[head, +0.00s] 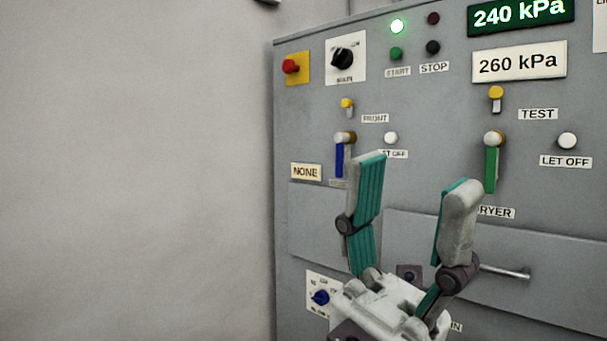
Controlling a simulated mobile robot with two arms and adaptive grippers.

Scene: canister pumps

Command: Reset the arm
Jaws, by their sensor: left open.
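My left gripper (412,205) is open and empty in front of the grey control panel (440,135). Its teal-padded fingers point up and stand apart, below the two levers. The left finger overlaps the panel beside the blue lever (340,160). The right finger is below the green lever (491,168). I cannot tell whether either finger touches the panel. Both levers hang down from brass pivots. The gripper hides part of the labels and the lower panel. My right gripper is not in view.
The panel carries a red button (290,66) on a yellow plate, a black rotary switch (343,59), a lit green lamp (397,26), a 240 kPa display (520,14) and a 260 kPa plate (519,63). A drawer handle (505,272) sticks out at lower right. Bare wall (130,170) fills the left.

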